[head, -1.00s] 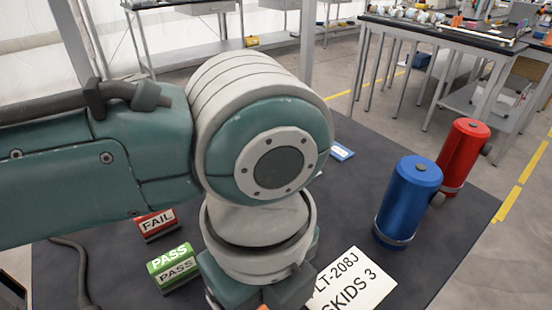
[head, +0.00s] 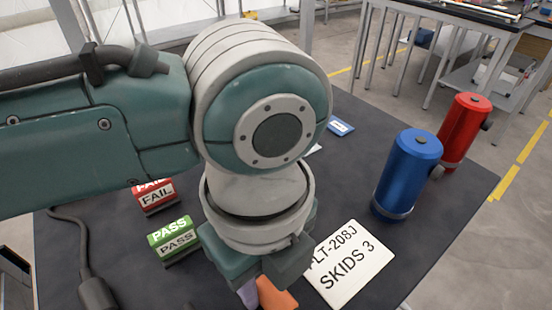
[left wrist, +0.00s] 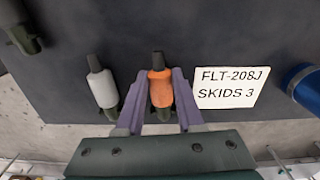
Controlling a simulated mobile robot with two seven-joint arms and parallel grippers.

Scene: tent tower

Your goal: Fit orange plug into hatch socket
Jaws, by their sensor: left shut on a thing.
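The orange plug (left wrist: 161,88) has a dark tip and stands between the purple fingers of my left gripper (left wrist: 159,98) in the left wrist view. The gripper is shut on it. In the head view, part of the orange plug (head: 276,294) shows below my left wrist at the bottom edge, beside a purple finger. A similar grey plug (left wrist: 103,88) lies just left of the gripper in the wrist view. I cannot make out the hatch socket in either view. My right gripper is not in view.
A white card (head: 348,264) reading FLT-208J SKIDS 3 lies right of the gripper on the dark table (head: 430,240). A blue cylinder (head: 407,175) and red cylinder (head: 464,130) stand at the right. PASS (head: 173,240) and FAIL (head: 156,196) blocks stand left. A black cable connector (head: 97,293) lies lower left.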

